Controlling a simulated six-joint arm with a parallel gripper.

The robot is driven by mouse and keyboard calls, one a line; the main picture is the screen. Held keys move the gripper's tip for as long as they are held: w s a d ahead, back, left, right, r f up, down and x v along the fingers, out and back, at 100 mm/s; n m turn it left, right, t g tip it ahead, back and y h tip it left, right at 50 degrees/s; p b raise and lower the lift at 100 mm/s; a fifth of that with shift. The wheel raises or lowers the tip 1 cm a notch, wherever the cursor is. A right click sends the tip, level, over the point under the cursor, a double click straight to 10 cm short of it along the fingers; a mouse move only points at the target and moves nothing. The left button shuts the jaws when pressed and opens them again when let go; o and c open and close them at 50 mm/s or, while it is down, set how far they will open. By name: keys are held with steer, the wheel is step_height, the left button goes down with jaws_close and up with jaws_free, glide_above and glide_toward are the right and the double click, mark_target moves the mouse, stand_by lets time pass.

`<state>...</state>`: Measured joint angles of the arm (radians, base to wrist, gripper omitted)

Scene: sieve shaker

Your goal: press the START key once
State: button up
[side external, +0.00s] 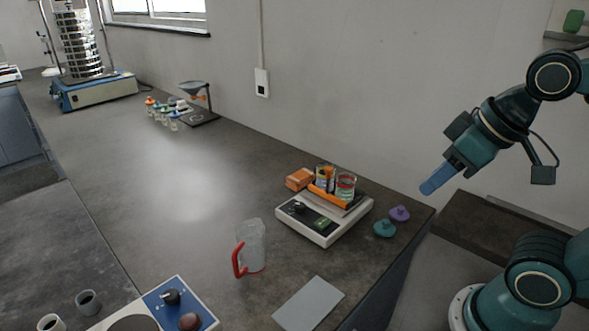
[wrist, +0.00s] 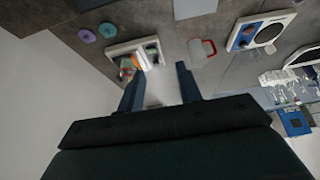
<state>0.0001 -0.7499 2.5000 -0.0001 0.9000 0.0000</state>
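The sieve shaker stands at the far left of the bench in the side external view. It has a blue and pale base (side external: 97,91) under a stack of metal sieves (side external: 80,40). The START key is too small to make out. My gripper (side external: 431,187) is in the air at the right, past the bench's right end and far from the shaker. In the wrist view my gripper (wrist: 158,80) has its two dark fingers apart with nothing held between them.
A balance (side external: 318,222) carries small containers and orange items. A clear jug with a red handle (side external: 252,248), a hotplate (side external: 170,305), a grey plate (side external: 308,303) and teal and purple knobbed pieces (side external: 384,228) are near. Small bottles (side external: 165,113) stand near the shaker. The bench's middle is clear.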

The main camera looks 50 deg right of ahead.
jaws_close()
stand_by(1.4)
